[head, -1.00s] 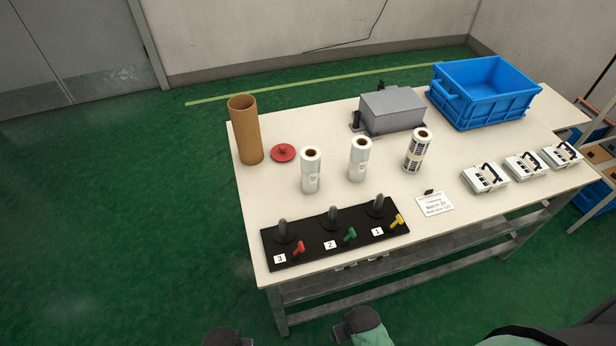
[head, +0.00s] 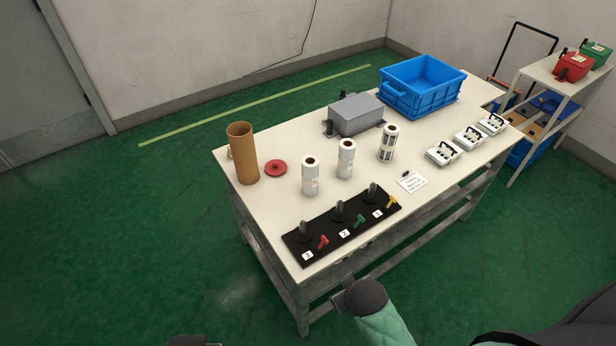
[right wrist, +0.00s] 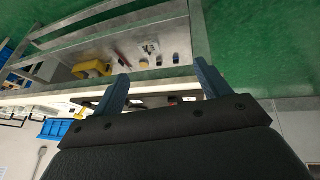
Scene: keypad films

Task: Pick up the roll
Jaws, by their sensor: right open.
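Three upright rolls stand on the white table in the head view: a plain pale roll (head: 310,177), a second plain pale roll (head: 345,160) to its right, and a roll with dark printing (head: 388,144) farther right. None is held. My right gripper (head: 345,297) is at the table's front edge, below and apart from the rolls. In the right wrist view its two fingers (right wrist: 163,76) are spread with nothing between them. A dark part of my left gripper (head: 194,341) shows at the bottom edge; its fingers are hidden.
A black base (head: 327,239) with three posts and red, green and yellow levers lies at the table's front. A brown tube (head: 243,155), red knobbed disc (head: 276,168), grey box (head: 355,114), blue crate (head: 421,101) and several white keypad-like boxes (head: 443,153) surround the rolls.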

